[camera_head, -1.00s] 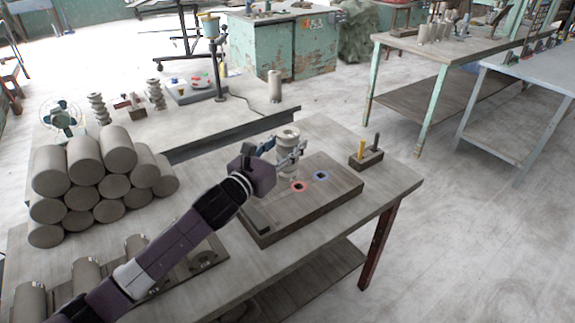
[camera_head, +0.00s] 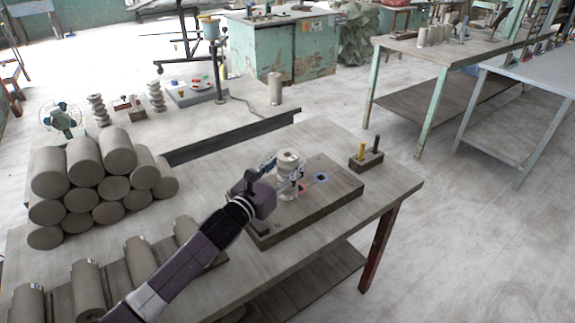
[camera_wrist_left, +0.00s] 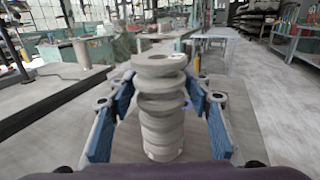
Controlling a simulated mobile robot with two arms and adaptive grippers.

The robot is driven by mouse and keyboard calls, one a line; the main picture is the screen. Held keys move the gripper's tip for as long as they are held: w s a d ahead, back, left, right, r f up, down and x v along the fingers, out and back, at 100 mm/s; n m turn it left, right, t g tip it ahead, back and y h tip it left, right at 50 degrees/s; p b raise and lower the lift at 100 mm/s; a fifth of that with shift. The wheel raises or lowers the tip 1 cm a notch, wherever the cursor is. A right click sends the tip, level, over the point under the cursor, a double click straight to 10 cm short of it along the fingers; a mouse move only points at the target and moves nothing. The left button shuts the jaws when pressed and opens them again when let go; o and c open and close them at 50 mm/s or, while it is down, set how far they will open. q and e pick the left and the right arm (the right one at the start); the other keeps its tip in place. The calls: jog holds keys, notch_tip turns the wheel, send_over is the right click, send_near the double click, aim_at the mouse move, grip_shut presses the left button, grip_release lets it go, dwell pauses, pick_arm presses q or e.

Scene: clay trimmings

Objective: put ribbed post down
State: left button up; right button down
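The ribbed post (camera_head: 288,178), pale grey with stacked ribs, is upright over the wooden board (camera_head: 335,196) on the near table. My left gripper (camera_head: 285,176) is around it, with one finger on either side. In the left wrist view the post (camera_wrist_left: 160,110) stands between the blue finger pads, whose far ends meet its wide ribs, so the gripper looks shut on it. The post's foot looks at or very near the board, but contact is not clear. A blue-ringed spot (camera_head: 321,178) lies right of it. My right gripper is not in view.
Stacked clay cylinders (camera_head: 103,175) and a row of lying cylinders (camera_head: 88,285) fill the table's left. A small block with yellow and dark pegs (camera_head: 366,158) stands right of the board. The table's right corner is clear.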

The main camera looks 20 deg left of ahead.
pick_arm(q)
jog(key=shift+o, duration=1.2)
jog(key=shift+r, duration=0.2)
jog(key=shift+s+a+f, duration=0.1)
jog(key=shift+s, duration=0.2)
jog(key=p+v, duration=0.2)
jog(key=v, duration=0.9)
jog(key=shift+s+p, duration=0.25)
jog(key=shift+p, duration=0.15)
jog(key=shift+a, duration=0.15)
